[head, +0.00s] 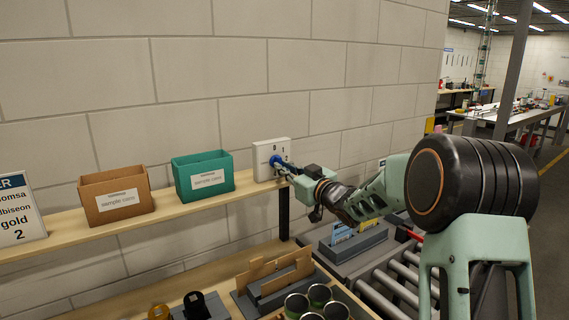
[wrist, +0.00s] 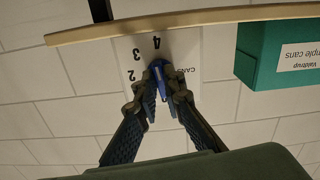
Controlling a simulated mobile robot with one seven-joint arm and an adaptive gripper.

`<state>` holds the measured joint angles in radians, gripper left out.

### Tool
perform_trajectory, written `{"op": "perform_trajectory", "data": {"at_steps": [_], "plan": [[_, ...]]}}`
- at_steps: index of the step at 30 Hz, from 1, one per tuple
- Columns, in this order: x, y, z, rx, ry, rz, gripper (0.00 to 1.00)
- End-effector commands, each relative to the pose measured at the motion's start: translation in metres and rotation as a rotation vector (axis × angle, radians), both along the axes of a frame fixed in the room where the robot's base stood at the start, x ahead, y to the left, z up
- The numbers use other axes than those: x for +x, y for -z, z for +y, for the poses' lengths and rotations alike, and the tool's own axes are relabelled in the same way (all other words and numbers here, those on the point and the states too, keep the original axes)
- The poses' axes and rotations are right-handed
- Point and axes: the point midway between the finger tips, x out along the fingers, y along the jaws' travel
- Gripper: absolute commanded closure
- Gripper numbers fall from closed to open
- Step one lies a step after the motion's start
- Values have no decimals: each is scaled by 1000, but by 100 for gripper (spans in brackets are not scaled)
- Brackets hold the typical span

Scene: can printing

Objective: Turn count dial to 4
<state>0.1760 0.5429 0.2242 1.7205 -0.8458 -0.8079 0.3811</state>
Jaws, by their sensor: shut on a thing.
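The count dial is a blue knob (head: 275,161) on a white panel (head: 264,149) standing on the shelf against the wall. My gripper (head: 287,168) reaches it from the right and is shut on the knob. In the upside-down wrist view, the fingertips (wrist: 160,88) close on both sides of the blue knob (wrist: 158,69). The white panel (wrist: 188,48) shows the numbers 2, 3 and 4 and part of the word CANS. The knob's visible end lies close below the 4; its exact pointer is hard to make out. Other marks are hidden.
A teal sample-cans box (head: 203,176) stands left of the panel, with a brown box (head: 115,197) beyond it. An order sign (head: 20,210) reading gold 2 is at far left. Several cans (head: 320,294) and a roller conveyor (head: 400,284) lie below the shelf.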

Motion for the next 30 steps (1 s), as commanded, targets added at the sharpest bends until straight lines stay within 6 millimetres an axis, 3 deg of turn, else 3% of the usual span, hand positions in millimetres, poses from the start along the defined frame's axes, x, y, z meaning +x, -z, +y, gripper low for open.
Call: {"op": "perform_trajectory", "data": {"at_steps": [10, 26, 27, 30], "plan": [[0, -1, 0, 115, 1, 76, 100], [0, -1, 1, 135, 0, 88, 100], [0, -1, 1, 135, 0, 88, 89], [0, -1, 1, 135, 0, 88, 78]]}}
